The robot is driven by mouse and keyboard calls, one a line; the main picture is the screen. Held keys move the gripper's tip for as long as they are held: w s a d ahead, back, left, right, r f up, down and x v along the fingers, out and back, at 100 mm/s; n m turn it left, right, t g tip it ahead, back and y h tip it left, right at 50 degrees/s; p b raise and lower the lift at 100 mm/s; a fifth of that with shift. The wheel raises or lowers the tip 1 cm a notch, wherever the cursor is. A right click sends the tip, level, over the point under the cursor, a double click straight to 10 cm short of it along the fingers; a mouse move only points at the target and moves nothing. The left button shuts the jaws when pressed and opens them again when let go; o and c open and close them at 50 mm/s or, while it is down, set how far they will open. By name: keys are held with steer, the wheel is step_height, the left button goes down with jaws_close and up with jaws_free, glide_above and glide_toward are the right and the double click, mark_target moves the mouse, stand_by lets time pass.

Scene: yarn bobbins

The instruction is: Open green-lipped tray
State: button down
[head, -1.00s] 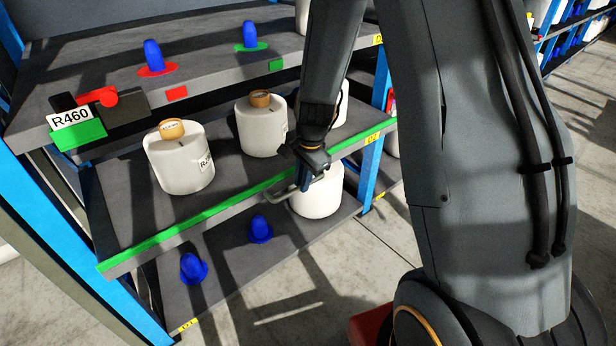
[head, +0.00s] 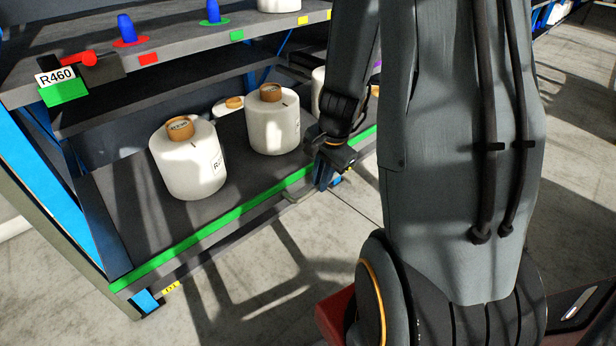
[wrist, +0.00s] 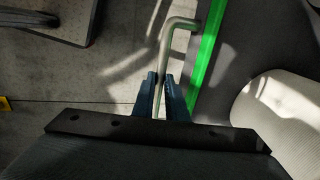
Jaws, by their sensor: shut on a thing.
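The green-lipped tray (head: 205,226) is slid out from the rack in the head view, its dark deck carrying white bobbins. A bobbin (head: 190,170) stands at the left and another bobbin (head: 272,128) near the middle. A third is partly hidden by my arm. My gripper (head: 322,184) is at the tray's front edge, right of the middle. In the wrist view, my gripper (wrist: 160,82) is shut on the grey bar handle (wrist: 168,40), which runs between its fingers. The green lip (wrist: 205,65) lies just right of the handle.
The upper shelf (head: 185,50) holds blue cones on coloured discs and an R460 label (head: 57,77). Another bobbin (head: 228,108) shows behind the tray. A blue post (head: 45,190) stands left. Concrete floor (head: 270,285) lies clear in front of the tray.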

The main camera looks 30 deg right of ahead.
steer(key=shift+s+d+f, duration=0.1)
steer(key=shift+s, duration=0.7)
steer(key=shift+s+d+f, duration=0.1)
steer(key=shift+s, duration=0.65)
steer(key=c, duration=1.8)
jaws_free()
steer(key=shift+d, duration=0.1)
steer(key=shift+o, duration=0.2)
steer(key=shift+w+r, duration=0.1)
steer(key=shift+w, duration=0.05)
steer(key=p+v, duration=0.2)
steer(key=v, duration=0.5)
steer(key=shift+r, duration=0.4)
steer(key=shift+p, duration=0.3)
